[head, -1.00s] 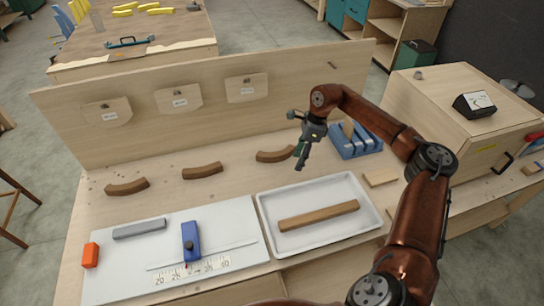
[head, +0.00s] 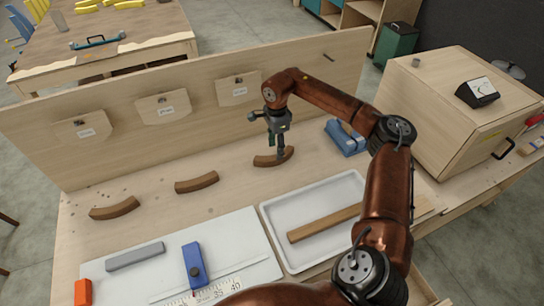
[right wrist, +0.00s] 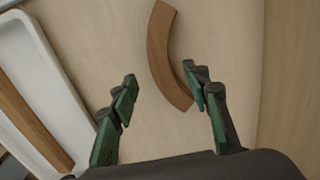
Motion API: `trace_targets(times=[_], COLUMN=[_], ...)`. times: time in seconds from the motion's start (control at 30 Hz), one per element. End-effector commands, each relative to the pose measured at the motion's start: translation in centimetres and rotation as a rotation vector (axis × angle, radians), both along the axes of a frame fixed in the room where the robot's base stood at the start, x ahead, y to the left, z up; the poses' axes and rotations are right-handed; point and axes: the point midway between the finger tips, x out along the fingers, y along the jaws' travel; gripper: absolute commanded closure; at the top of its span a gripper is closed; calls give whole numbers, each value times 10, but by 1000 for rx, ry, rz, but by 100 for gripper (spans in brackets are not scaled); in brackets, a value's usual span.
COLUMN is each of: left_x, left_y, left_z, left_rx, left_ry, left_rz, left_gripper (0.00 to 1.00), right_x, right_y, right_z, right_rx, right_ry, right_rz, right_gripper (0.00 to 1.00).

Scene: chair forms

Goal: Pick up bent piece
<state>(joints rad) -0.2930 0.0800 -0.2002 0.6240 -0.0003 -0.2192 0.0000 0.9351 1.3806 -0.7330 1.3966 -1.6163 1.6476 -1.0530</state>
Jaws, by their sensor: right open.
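Three curved brown bent pieces lie in a row on the bench: one at the left (head: 115,208), one in the middle (head: 197,183) and one at the right (head: 265,161). My right gripper (head: 280,153) is over the right bent piece, fingers pointing down. In the right wrist view the bent piece (right wrist: 168,58) lies ahead of the open right gripper (right wrist: 160,92), its near end between the fingertips and closer to the right finger. I cannot tell whether that finger touches it. My left gripper is not in view.
A white tray (head: 268,222) holds a straight wooden strip (head: 325,222). A white board with a blue block (head: 194,265), a grey bar (head: 135,256) and an orange block (head: 83,291) is at the front left. An upright panel (head: 40,148) stands behind the pieces. A blue rack (head: 347,140) is at the right.

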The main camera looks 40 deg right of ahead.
Motion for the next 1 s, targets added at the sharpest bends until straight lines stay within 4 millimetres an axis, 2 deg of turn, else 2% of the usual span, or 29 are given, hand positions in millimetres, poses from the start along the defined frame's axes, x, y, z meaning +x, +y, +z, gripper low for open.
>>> trace_targets(times=[0.1, 0.23, 0.47, 0.6, 0.7, 1.0], left_x=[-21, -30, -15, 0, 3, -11], left_y=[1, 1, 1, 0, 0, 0], left_z=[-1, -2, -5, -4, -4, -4], left_rx=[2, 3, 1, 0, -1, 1], left_ry=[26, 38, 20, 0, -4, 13], left_rz=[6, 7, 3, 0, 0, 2], left_gripper=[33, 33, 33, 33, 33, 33], right_x=[-1, -1, 1, 2, 2, 3], right_y=[-2, -1, 0, 0, 1, 1], right_z=[-9, -24, -55, -58, -57, -57], right_rx=[0, 0, 1, 1, 1, 1], right_ry=[0, 2, 2, 0, 0, 0], right_rz=[-3, -3, -2, -1, 0, 0], right_gripper=[57, 57, 57, 57, 57, 77])
